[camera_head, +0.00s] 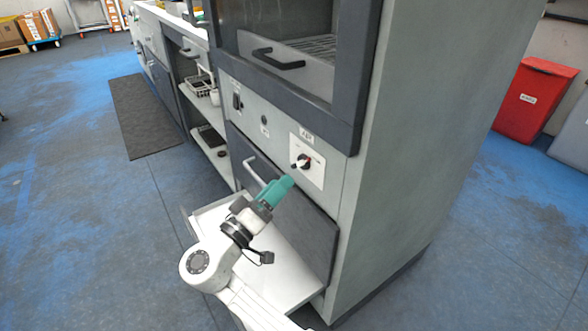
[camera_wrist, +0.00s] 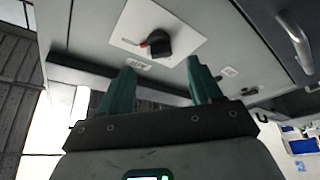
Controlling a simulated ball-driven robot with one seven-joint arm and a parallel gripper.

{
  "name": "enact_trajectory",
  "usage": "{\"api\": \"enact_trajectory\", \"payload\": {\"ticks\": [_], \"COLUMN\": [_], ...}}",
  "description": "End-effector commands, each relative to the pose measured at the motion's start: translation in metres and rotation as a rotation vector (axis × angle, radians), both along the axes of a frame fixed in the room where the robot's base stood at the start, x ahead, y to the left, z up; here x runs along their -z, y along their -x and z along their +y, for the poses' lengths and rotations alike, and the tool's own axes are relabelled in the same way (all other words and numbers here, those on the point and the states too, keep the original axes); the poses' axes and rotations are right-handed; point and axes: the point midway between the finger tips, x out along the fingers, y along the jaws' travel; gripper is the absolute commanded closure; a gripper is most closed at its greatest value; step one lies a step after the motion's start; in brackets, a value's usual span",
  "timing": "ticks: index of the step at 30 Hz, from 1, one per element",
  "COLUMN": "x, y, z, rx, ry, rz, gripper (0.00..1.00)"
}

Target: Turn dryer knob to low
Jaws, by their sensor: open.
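The dryer (camera_head: 385,150) is a tall grey cabinet with a dark-framed door above a control panel. Its knob (camera_head: 304,161) is black with a red mark and sits on a white plate (camera_head: 316,171) at the right of the panel. In the wrist view the knob (camera_wrist: 158,43) shows clearly, with the red pointer at its left side. My gripper (camera_head: 288,181) has green fingers and is close in front of the knob, just below and left of it. In the wrist view my gripper (camera_wrist: 160,85) is open and empty, its two fingertips apart, and the knob lies beyond the gap, not touched.
A drawer or tray (camera_head: 285,265) sticks out low from the cabinet, beneath my arm. A red bin (camera_head: 535,95) stands at the right. A dark mat (camera_head: 150,115) lies on the open blue floor at the left.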

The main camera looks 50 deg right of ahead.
Motion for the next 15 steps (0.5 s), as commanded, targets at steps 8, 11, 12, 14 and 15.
{"api": "enact_trajectory", "payload": {"ticks": [8,11,12,14,15], "x": [-0.012,-0.015,-0.015,-0.016,-0.017], "y": [0.001,0.0,0.0,0.0,0.0], "z": [-0.045,-0.053,-0.056,-0.059,-0.06], "rx": [0.002,0.001,0.001,0.001,0.001], "ry": [0.0,0.0,-0.001,-0.001,-0.001], "rz": [-0.002,0.0,0.0,0.0,0.0], "gripper": [0.36,0.36,0.36,0.36,0.36]}}
